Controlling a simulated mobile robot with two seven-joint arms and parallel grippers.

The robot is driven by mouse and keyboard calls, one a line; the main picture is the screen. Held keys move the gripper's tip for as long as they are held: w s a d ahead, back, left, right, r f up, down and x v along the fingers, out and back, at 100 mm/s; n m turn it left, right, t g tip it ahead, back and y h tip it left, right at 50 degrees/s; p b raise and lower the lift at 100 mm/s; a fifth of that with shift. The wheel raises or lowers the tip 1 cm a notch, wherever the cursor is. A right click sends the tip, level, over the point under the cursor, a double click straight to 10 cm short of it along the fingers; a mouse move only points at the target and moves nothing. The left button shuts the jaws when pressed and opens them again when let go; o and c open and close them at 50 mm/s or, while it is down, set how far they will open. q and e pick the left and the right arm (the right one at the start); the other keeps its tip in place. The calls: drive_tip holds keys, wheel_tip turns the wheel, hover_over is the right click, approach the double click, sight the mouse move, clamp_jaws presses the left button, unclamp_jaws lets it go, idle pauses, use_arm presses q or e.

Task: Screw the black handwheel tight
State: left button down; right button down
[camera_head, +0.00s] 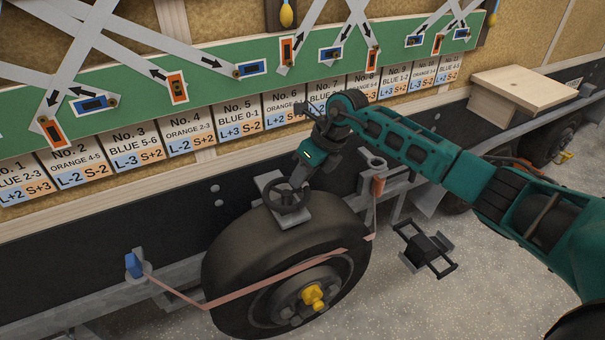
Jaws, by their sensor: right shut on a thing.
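The black handwheel (285,197) sits on a grey metal bracket (270,182) just above the top of the large black tyre. My right gripper (299,178) reaches down to it from above, its arm coming in from the right. The gripper is shut on the handwheel's rim at the upper right side. The fingertips are small and partly hidden against the wheel. My left gripper is not in the picture.
The tyre (225,258) has a yellow hub nut (313,297) and a reddish strap (262,279) across it. A blue clamp (133,264) stands at left. A black stand (425,247) lies on the floor at right. A green board with arrowed strips and numbered cards runs behind.

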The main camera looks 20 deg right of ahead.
drive_tip(key=shift+s+m+p, duration=0.1)
drive_tip(key=shift+m+p, duration=0.25)
drive_tip(key=shift+m, duration=0.15)
drive_tip(key=c, duration=1.4)
unclamp_jaws()
drive_tip(key=v, duration=1.3)
drive_tip(key=shift+s+a, duration=0.1)
drive_tip(key=shift+s, duration=0.1)
drive_tip(key=shift+a, duration=0.1)
